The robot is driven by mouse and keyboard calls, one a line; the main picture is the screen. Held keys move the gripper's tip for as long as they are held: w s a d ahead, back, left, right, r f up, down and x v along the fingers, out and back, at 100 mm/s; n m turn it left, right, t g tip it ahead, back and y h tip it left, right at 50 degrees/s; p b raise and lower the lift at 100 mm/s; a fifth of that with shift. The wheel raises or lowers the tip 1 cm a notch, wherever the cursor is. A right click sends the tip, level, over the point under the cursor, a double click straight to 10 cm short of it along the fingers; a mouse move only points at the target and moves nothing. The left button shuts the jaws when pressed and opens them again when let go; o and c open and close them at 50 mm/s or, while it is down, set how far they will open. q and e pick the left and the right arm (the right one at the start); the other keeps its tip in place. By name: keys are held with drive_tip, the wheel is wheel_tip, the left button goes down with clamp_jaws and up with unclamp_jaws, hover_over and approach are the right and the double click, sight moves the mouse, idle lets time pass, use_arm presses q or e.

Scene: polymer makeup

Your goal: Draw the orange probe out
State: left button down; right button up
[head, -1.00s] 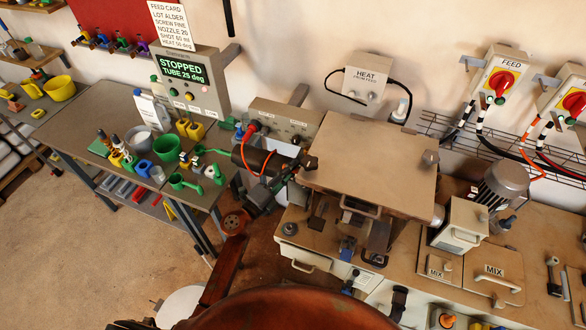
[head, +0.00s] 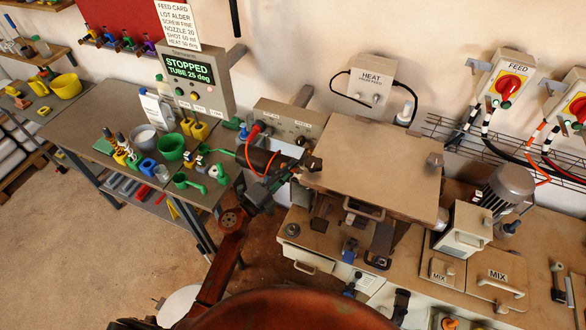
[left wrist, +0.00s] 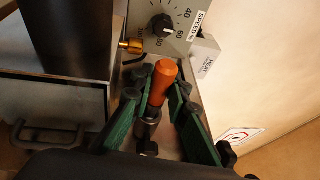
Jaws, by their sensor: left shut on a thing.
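The orange probe (left wrist: 163,82) shows in the left wrist view as a rounded orange handle with a metal stem below it. My left gripper (left wrist: 160,95) is shut on it, with green fingers and dark pads on both sides of the handle. In the head view my left gripper (head: 276,178) is beside the dark barrel, at the left edge of the bench. The probe is too small and covered to make out there. The stem's lower end is hidden in the wrist view. My right gripper is not in view.
A control box with a speed dial (left wrist: 163,25) and a brass fitting (left wrist: 131,46) are close to the probe. A large dark cylinder (left wrist: 68,35) stands at left. A side table (head: 118,140) holds several cups and tools. A raised flat cover (head: 375,165) lies right of the gripper.

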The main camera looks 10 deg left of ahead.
use_arm(q)
drive_tip(key=shift+w+a+b, duration=0.1)
drive_tip(key=shift+w+a, duration=0.1)
drive_tip(key=shift+a, duration=0.75)
drive_tip(key=shift+w+a+b, duration=0.1)
drive_tip(key=shift+w+a, duration=0.1)
drive_tip(key=shift+a, duration=0.75)
drive_tip(key=shift+w+a+b, duration=0.1)
drive_tip(key=shift+w+a, duration=0.1)
drive_tip(key=shift+a, duration=0.75)
